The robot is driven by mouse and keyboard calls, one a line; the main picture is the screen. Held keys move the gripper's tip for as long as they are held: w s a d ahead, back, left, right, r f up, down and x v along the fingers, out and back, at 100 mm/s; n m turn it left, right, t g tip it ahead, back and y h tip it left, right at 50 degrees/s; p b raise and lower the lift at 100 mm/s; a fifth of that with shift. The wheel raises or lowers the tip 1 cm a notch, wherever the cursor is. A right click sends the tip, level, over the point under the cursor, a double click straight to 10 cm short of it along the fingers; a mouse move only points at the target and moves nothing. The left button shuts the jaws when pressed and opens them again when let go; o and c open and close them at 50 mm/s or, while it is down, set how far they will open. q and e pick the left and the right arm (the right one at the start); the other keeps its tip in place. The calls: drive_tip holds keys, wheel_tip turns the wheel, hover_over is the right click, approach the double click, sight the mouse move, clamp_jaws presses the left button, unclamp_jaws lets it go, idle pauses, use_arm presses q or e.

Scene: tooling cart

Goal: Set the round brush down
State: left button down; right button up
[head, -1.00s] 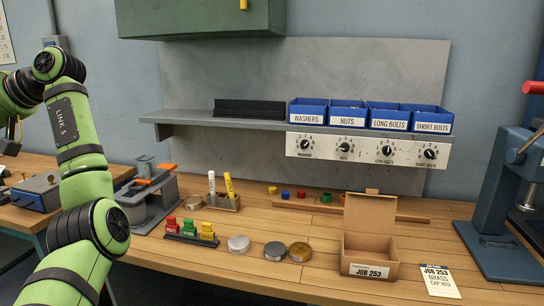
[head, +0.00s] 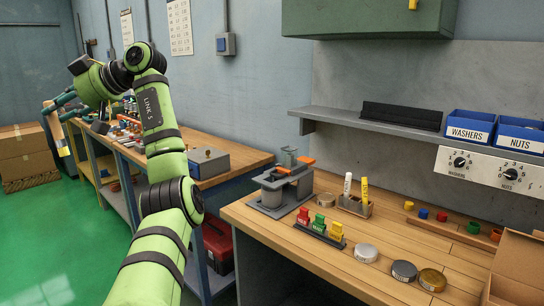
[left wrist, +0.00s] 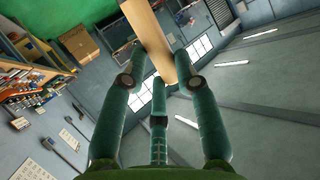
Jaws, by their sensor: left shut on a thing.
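The round brush shows as a pale wooden piece (head: 56,130) hanging roughly upright at the far left of the head view, above the green floor. My left gripper (head: 58,112) is shut on it, with green-teal fingers on both sides, and holds it in the air. In the left wrist view the brush (left wrist: 149,30) runs as a flat-looking wooden length between the fingertips (left wrist: 160,65) and out of the top edge. My right gripper is not in view.
A bench (head: 230,163) along the wall carries a grey-blue box (head: 203,162) and, farther back, tools. Cardboard boxes (head: 24,150) stand on the floor at far left. Green floor (head: 65,235) is clear.

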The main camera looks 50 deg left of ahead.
use_arm(q)
drive_tip(key=w+d+f+m+t+y, duration=0.1)
drive_tip(key=w+f+m+t+y, duration=0.15)
drive_tip(key=w+m+t, duration=0.7)
drive_tip(key=w+f+m+t+y, duration=0.2)
drive_tip(key=w+f+m+t, duration=0.15)
drive_tip(key=w, duration=1.05)
drive_tip(key=w+d+f+m+t+h, duration=0.7)
drive_tip(key=w+d+f+m+t, duration=0.25)
drive_tip(key=w+d, duration=0.4)
drive_tip(key=s+d+f+m+h, duration=0.1)
drive_tip(key=d+f+m+h, duration=0.55)
drive_tip(key=d, duration=0.45)
drive_tip(key=s+d+f+m+h, duration=0.1)
drive_tip(key=d+f+m+h, duration=0.4)
drive_tip(key=d+f+h, duration=0.4)
drive_tip(key=s+d+f+m+g+h, duration=0.35)
drive_tip(key=s+d+m+g, duration=0.35)
drive_tip(key=d, duration=0.6)
drive_tip(key=d+n+t+y+p, duration=0.2)
drive_tip(key=d, duration=0.7)
drive_tip(key=shift+s+d+r+t, duration=0.15)
drive_tip(key=shift+s+d+t, duration=0.1)
drive_tip(key=shift+s+t, duration=0.1)
drive_tip(key=shift+w, duration=0.1)
